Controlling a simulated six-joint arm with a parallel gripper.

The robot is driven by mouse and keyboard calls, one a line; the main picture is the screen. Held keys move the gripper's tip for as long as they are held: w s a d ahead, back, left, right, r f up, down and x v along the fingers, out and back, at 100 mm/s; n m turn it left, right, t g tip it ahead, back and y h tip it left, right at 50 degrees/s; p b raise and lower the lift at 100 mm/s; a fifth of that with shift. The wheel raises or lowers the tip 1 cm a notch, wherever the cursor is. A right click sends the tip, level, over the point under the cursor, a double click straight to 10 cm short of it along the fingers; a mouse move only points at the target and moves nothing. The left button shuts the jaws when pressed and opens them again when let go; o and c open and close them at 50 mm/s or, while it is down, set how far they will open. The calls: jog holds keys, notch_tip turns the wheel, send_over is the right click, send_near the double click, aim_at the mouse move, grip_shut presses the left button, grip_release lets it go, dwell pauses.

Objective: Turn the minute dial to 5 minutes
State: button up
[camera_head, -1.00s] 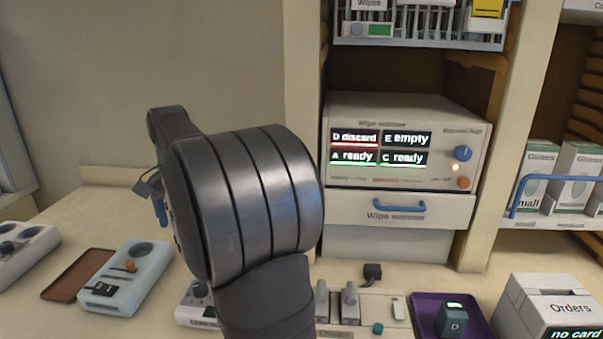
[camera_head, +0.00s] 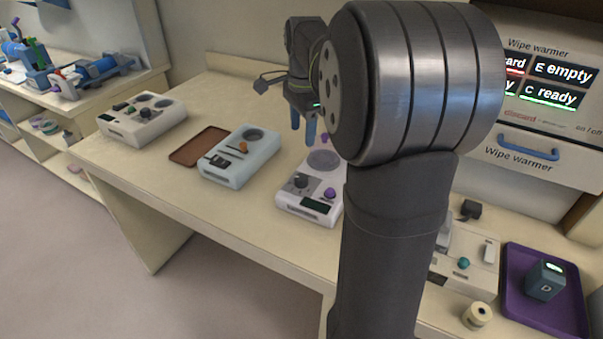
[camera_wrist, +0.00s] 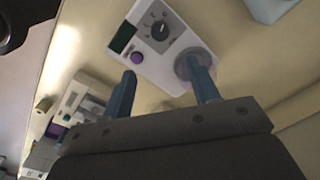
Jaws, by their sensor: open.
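A white box device (camera_head: 287,205) stands on the bench under my gripper. On it is a dark round dial (camera_head: 301,180) with a pointer, a purple knob (camera_head: 330,193), a dark display and a grey round pad (camera_head: 324,160). In the wrist view the dial (camera_wrist: 159,31) shows scale marks around it, too small to read. The purple knob (camera_wrist: 137,57) sits beside the dark display. My gripper (camera_head: 304,132) is open and empty, its blue fingers pointing down above the device. In the wrist view one finger overlaps the grey pad; the dial is beyond the fingers, apart from them.
A pale blue device (camera_head: 232,168) with an orange knob and a brown tray (camera_head: 199,147) stand left. Another white device (camera_head: 142,128) is farther left. The wipe warmer (camera_head: 530,110) and purple tray (camera_head: 515,290) are right. My arm hides part of the bench.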

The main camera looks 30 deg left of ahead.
aim_at(301, 177)
jog(key=f, duration=1.5)
jog(key=shift+w+a, duration=0.2)
jog(key=shift+a, duration=0.05)
jog(key=shift+r, duration=0.1)
jog(key=c, duration=1)
